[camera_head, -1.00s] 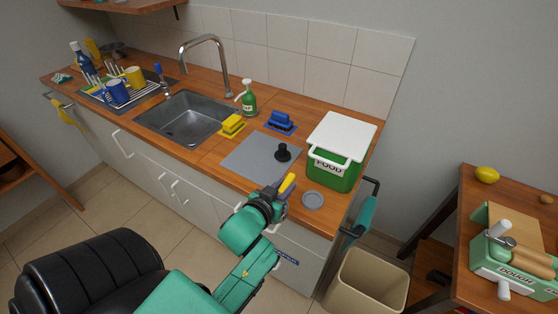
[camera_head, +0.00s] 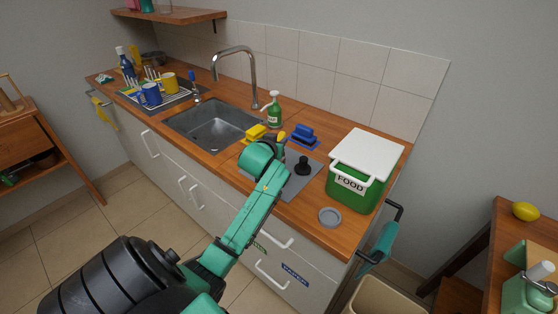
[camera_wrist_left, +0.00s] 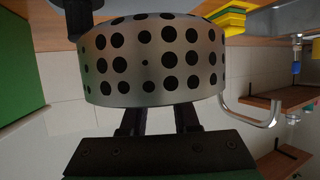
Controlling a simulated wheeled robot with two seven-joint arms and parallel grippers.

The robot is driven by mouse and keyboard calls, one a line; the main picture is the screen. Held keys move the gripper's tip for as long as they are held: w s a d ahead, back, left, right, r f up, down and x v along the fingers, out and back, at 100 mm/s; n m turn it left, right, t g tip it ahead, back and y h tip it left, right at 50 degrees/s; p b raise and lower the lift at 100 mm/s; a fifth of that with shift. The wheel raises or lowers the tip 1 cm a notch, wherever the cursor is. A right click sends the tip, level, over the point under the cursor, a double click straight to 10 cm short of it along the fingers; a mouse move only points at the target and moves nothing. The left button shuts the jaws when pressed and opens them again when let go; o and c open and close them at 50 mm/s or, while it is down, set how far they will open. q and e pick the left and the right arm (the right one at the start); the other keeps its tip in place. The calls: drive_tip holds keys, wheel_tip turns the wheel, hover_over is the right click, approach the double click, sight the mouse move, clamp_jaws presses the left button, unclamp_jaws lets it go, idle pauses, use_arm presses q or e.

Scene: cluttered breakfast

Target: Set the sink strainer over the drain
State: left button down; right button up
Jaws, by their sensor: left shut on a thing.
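The sink strainer (camera_wrist_left: 150,62) is a grey metal cup with rows of round dark holes, filling the middle of the left wrist view. My left gripper (camera_wrist_left: 158,118) is shut on its near side. In the head view my left gripper (camera_head: 277,143) is over the counter to the right of the sink, near the yellow sponge. The strainer is hidden there behind my arm. The steel sink (camera_head: 213,128) is to the left of the gripper. I cannot clearly make out the drain in its floor. My right gripper is not in view.
A black stopper (camera_head: 304,166) stands on the grey mat (camera_head: 297,186). The faucet (camera_head: 252,75) arches over the sink. A green food bin (camera_head: 350,190) is at right.

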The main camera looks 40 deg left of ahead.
use_arm(q)
wheel_tip(320, 180, down, 8)
drive_tip(key=c, duration=0.7)
unclamp_jaws()
drive_tip(key=shift+o, duration=0.2)
drive_tip(key=shift+r, duration=0.1)
